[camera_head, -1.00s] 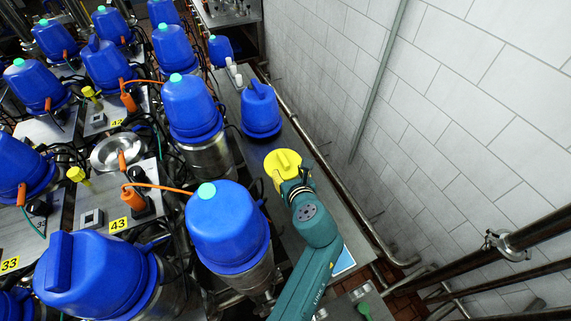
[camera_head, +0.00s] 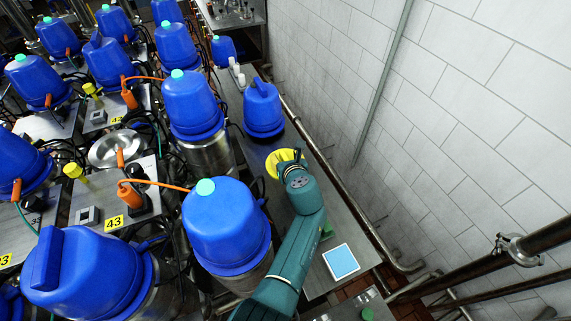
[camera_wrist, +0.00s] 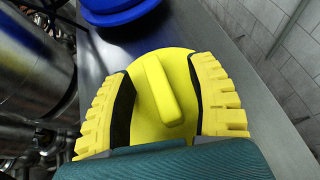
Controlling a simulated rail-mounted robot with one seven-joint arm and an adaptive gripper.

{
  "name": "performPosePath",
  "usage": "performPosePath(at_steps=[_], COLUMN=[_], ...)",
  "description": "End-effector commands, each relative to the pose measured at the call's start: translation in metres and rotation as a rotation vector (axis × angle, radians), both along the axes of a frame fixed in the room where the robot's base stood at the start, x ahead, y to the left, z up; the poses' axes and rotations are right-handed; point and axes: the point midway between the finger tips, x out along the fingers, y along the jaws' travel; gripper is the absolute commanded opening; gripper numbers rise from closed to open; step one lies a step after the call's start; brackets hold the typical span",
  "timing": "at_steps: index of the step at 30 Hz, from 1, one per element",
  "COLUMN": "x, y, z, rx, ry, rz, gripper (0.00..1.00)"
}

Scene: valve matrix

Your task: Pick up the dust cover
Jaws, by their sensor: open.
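A flat round yellow cover with a raised bar handle lies on the metal bench; I take this yellow cover (camera_head: 273,162) to be the dust cover. In the wrist view the yellow cover (camera_wrist: 150,70) fills the middle, its bar handle slightly tilted. My gripper (camera_wrist: 162,66) is open, with yellow ribbed fingers and black pads on the left and right of the handle. The handle stands between the pads, with gaps on both sides. In the head view my gripper (camera_head: 290,165) is over the cover and hides part of it.
A blue ridged cap (camera_head: 262,108) stands on the metal bench (camera_head: 345,232) just beyond the yellow cover. A blue-and-white square (camera_head: 341,262) lies nearer. Blue-topped machines (camera_head: 226,225) crowd the left. A tiled wall (camera_head: 450,120) and pipe bound the right.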

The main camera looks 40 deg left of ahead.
Motion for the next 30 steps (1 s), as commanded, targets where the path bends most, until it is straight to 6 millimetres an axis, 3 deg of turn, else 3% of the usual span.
performPosePath(at_steps=[4,13,26,30], x=[0.0,-0.001,-0.001,0.0], y=[0.0,0.0,0.0,0.0], z=[0.0,0.0,-0.001,0.01], rx=[0.0,0.0,-0.001,0.002], ry=[0.0,0.002,0.002,0.001], rz=[0.0,0.0,0.0,0.0], gripper=[0.56,0.0,0.0,0.0])
